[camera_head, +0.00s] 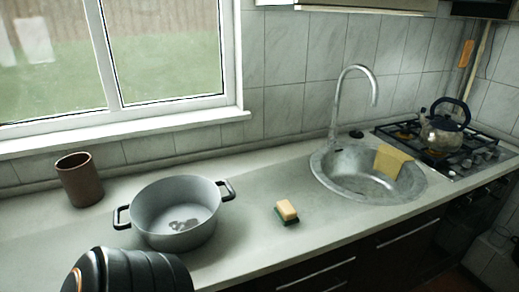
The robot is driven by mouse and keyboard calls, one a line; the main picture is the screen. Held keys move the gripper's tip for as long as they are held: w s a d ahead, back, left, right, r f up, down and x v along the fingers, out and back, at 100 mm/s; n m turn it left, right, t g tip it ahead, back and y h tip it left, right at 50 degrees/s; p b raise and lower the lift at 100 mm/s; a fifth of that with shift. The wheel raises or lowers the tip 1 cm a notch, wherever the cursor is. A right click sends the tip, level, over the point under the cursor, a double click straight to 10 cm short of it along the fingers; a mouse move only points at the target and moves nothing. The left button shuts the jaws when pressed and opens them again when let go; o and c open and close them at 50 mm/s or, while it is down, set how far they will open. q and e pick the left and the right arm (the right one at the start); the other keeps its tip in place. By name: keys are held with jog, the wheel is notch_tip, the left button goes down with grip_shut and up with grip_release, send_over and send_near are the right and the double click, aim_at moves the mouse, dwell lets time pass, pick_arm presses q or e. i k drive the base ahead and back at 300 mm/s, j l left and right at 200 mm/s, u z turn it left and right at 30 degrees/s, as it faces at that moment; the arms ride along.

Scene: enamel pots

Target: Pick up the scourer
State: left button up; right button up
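The scourer (287,211) is a small yellow sponge block with a dark green layer beneath. It lies on the grey worktop between the pot and the sink, with clear space around it. A dark ribbed part of my own body shows at the bottom left, in front of the pot. Neither of my grippers can be made out in this view.
A grey enamel pot (176,211) with two black handles stands left of the scourer. A brown cup (79,181) is by the window. The sink (338,178) has a tap (338,110) and a yellow cloth (392,160) on its rim. A kettle (441,132) stands on the hob.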

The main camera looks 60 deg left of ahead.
aim_at(284, 212)
jog(key=u, duration=1.6)
